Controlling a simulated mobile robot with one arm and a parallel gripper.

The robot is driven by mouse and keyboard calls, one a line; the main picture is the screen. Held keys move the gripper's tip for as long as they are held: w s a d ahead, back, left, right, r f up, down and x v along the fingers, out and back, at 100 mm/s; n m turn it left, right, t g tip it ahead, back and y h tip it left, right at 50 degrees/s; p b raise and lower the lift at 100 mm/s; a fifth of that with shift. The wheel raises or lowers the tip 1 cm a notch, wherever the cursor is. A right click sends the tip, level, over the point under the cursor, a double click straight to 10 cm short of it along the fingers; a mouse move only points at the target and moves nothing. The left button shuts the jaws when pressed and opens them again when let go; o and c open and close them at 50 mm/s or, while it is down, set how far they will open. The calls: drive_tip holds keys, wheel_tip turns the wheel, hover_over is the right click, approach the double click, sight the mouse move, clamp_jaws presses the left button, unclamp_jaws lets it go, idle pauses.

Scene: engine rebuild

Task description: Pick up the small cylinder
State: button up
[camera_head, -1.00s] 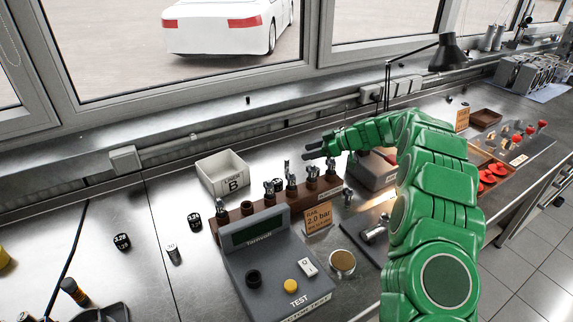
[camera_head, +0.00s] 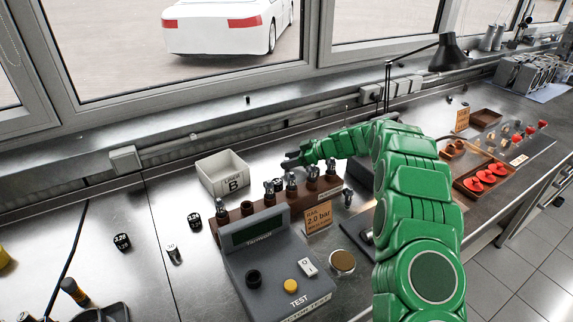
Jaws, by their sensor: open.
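Several small cylinders are in view, and I cannot tell which one the task means. A small black cylinder (camera_head: 248,100) stands on the window ledge. A black one with white marking (camera_head: 122,242) and another like it (camera_head: 194,220) stand on the left bench, with a small silver one (camera_head: 173,254) between them. My gripper (camera_head: 289,161) is open and points left, above the back of the brown rack (camera_head: 236,224), which holds several metal injector-like parts. No cylinder shows between its fingers, and it is apart from the cylinders I see.
A white box marked B (camera_head: 222,178) stands left of my gripper. The grey test terminal (camera_head: 262,268) and an orange 2.0 bar sign (camera_head: 318,218) are in front. A tray with red parts (camera_head: 459,190) and a black lamp (camera_head: 447,52) are to the right.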

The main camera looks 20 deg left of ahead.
clamp_jaws()
idle(0.4)
wheel_tip(320, 180, up, 10)
idle(0.6)
